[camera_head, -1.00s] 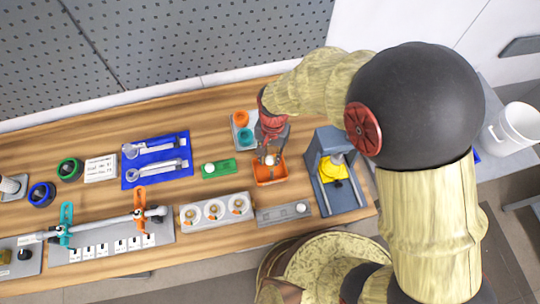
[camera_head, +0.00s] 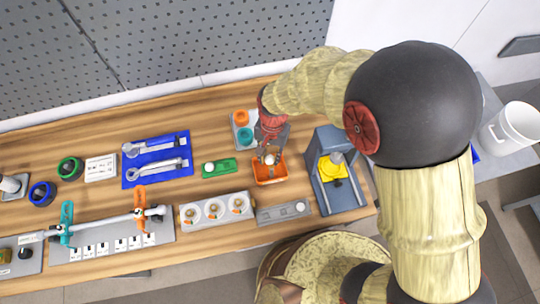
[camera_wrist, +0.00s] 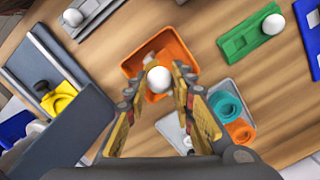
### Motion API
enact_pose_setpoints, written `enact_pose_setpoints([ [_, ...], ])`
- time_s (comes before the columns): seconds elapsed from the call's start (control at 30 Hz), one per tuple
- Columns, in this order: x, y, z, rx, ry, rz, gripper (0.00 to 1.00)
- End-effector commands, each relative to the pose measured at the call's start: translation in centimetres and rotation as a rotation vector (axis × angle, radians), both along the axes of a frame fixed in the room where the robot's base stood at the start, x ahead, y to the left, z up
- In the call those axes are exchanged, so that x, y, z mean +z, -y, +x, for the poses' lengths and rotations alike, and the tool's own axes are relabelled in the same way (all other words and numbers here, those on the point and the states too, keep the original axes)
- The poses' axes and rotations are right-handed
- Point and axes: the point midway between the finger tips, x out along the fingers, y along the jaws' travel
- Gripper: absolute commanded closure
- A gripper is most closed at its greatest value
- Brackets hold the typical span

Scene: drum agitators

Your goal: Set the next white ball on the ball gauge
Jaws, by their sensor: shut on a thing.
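My gripper (camera_wrist: 159,84) is shut on a white ball (camera_wrist: 159,79), held between its fingertips over the orange tray (camera_wrist: 129,66). The tray also shows in the head view (camera_head: 270,180), under my gripper (camera_head: 270,158). The fingers and held ball hide part of the tray, with a paler patch behind the ball that I cannot identify. A green block (camera_wrist: 238,44) carries a white ball (camera_wrist: 273,24) near one end. A grey bar (camera_head: 278,215) has a white ball (camera_head: 300,206) at its right end. I cannot tell for sure which of these is the ball gauge.
A grey frame (camera_head: 326,150) with a yellow part (camera_head: 333,169) stands right of the tray. A grey holder with teal and orange rings (camera_head: 242,117) is behind it. A plate with several round cups (camera_head: 214,210) lies front left. Bare wood separates the green block and tray.

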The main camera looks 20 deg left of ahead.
Motion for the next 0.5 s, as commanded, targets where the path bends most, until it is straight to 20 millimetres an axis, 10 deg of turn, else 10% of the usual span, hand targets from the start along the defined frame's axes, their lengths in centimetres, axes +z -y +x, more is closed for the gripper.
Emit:
enact_pose_setpoints([
  [0.13,-0.52,0.24,-0.25,0.0,-0.005,-0.006,1.0],
  [0.17,-0.54,0.25,-0.27,0.0,-0.006,-0.006,0.74],
  [0.5,-0.52,0.29,-0.29,0.0,-0.007,-0.007,0.55],
])
